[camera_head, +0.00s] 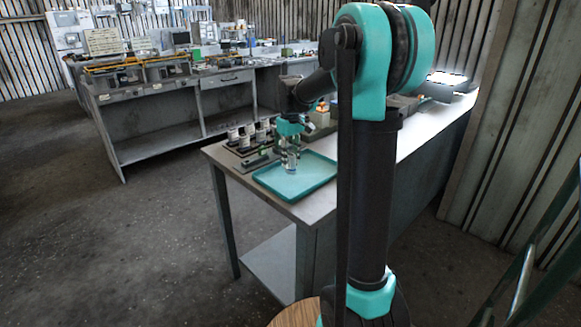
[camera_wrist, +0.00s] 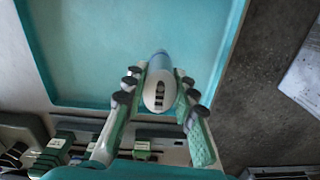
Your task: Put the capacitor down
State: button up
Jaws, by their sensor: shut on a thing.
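My gripper (camera_wrist: 157,95) is shut on the capacitor (camera_wrist: 157,88), a small cylinder with a pale end and a blue side, gripped between the two green-and-grey fingers. In the head view my gripper (camera_head: 290,145) is over the teal tray (camera_head: 312,178) near the table's front end, with the capacitor (camera_head: 291,163) hanging below it. The tray floor (camera_wrist: 100,45) lies behind the capacitor in the wrist view. I cannot tell whether the capacitor's lower end touches the tray.
Several small cylinders (camera_head: 245,140) stand in a dark rack to the left of the tray on the grey table (camera_head: 221,154). An orange-and-white item (camera_head: 322,112) stands behind. The tray's visible floor is bare around the capacitor. A cluttered workbench (camera_head: 160,92) stands farther back.

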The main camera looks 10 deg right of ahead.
aim_at(291, 166)
jog(key=shift+f, duration=1.45)
jog(key=o, duration=1)
jog(key=shift+f, duration=0.1)
jog(key=shift+c, duration=0.2)
notch_tip(291, 166, up, 12)
jog(key=shift+r, duration=0.15)
jog(key=shift+s, duration=0.1)
